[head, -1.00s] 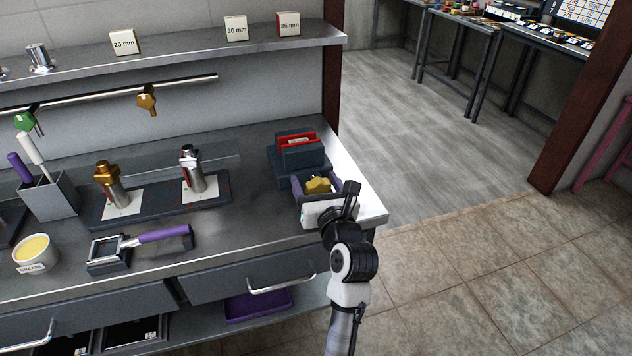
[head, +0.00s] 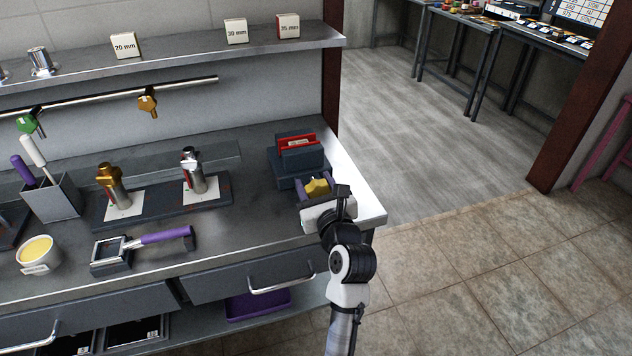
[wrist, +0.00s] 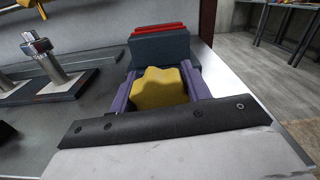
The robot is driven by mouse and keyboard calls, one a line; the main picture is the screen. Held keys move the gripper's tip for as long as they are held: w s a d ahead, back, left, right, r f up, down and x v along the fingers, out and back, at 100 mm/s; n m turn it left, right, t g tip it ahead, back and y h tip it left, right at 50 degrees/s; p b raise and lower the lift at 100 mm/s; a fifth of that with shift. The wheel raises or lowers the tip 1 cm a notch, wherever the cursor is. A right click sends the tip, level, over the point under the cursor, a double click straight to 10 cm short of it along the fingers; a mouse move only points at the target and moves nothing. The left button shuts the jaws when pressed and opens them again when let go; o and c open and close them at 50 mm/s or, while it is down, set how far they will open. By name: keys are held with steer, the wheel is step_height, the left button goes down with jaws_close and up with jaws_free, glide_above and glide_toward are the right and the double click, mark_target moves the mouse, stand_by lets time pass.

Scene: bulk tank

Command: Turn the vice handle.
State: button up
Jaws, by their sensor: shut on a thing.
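The vice (head: 302,157) is a dark blue-grey block at the right end of the steel bench. A red piece with a pale label (head: 297,142) sits in its top. The vice also shows in the wrist view (wrist: 160,48). Its handle is a yellow star-shaped knob (wrist: 158,88) on the near side, also visible in the head view (head: 318,187). My gripper (wrist: 160,84) has purple fingers on the left and right sides of the knob and is shut on it. The gripper's dark front edge hides the knob's lower part.
On the bench left of the vice are a dark stand (head: 150,210) with two metal plungers, a purple-handled tool (head: 150,240) and a grease tub (head: 38,252). A shelf (head: 180,52) runs above. The bench's right edge is close to my gripper; open floor lies beyond.

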steer(key=n+p, duration=0.1)
steer(key=n, duration=0.3)
steer(key=shift+a+n, duration=0.1)
steer(key=shift+n, duration=0.3)
steer(key=shift+n, duration=0.3)
